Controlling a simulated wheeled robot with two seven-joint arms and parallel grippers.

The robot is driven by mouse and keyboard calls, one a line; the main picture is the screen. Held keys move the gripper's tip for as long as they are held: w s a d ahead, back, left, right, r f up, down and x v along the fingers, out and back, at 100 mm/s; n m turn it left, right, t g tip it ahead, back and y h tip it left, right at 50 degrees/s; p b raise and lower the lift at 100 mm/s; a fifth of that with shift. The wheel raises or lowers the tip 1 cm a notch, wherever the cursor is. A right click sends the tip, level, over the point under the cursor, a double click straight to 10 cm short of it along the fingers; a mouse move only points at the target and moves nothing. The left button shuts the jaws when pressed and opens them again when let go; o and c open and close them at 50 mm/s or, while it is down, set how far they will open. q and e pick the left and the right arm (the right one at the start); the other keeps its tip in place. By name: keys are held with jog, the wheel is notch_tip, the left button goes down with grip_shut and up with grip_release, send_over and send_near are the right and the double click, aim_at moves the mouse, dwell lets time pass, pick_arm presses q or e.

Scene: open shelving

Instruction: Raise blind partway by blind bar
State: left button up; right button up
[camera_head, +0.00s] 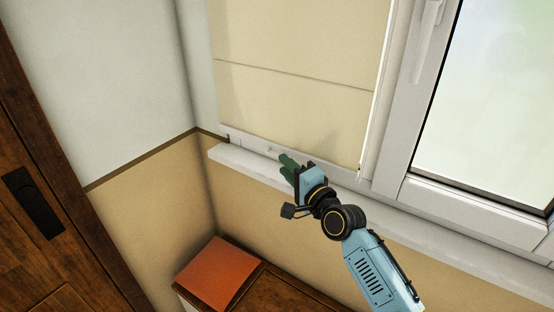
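The beige blind (290,100) hangs down over the left window pane in the head view, with a horizontal seam across it. Its lower edge reaches close to the white window sill (235,158). The blind bar cannot be told apart clearly from the blind's lower edge and the frame. My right gripper (286,168), with green fingers, is at the blind's lower edge, just above the sill. The fingers show a narrow gap, but whether they hold the bar between them cannot be seen. My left gripper is not in view.
A bare window pane with a white frame and handle (427,30) is at the right. A dark wooden door (50,200) stands at the left. Below the sill is a wooden cabinet (285,290) with an orange-red item (218,272) on top.

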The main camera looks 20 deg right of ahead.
jog(key=shift+x, duration=2.4)
grip_shut()
